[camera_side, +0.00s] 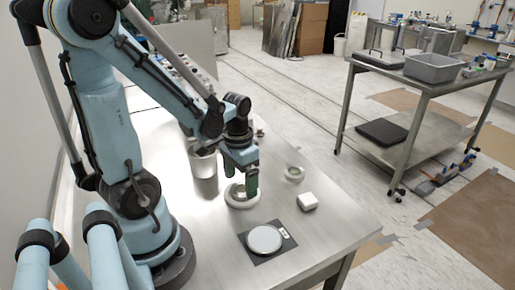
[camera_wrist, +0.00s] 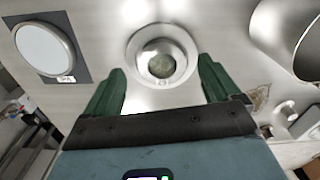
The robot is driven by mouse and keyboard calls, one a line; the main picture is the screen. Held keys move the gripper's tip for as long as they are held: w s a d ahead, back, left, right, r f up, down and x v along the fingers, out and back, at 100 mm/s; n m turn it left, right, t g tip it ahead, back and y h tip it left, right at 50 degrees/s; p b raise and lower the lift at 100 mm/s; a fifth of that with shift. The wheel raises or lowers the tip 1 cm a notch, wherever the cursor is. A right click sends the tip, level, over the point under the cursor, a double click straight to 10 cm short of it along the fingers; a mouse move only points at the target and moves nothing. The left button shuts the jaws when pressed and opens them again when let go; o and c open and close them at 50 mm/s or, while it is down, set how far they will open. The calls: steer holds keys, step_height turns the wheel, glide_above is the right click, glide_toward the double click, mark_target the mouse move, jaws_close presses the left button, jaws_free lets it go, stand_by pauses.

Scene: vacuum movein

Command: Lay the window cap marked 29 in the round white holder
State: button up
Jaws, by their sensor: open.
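A round white ring (camera_side: 241,203), which looks like the holder, stands on the steel table under my gripper. It is near the top middle of the wrist view (camera_wrist: 134,43). A glassy round piece with a bright rim (camera_wrist: 162,63), apparently a window cap, shows inside the ring. I cannot read a number on it. My gripper (camera_side: 242,180) points down with its green fingers apart. In the wrist view the fingers stand either side of the ring's lower part, with visible gaps. Nothing is held between them. The side view partly hides the ring behind the fingers.
A pale disc (camera_side: 264,239) lies on a dark mat with a small label. A metal cup (camera_side: 203,163) stands behind left of my gripper. The right table edge is bare.

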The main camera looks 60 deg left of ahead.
mark_target(240, 190)
step_height(240, 190, up, 11)
steer(key=w+d+m+t, duration=0.2)
steer(key=w+d+t, duration=0.3)
steer(key=d, duration=0.5)
steer(key=shift+w+d+f+t, duration=0.15)
steer(key=shift+w+d+t, duration=0.05)
steer(key=shift+t, duration=0.9)
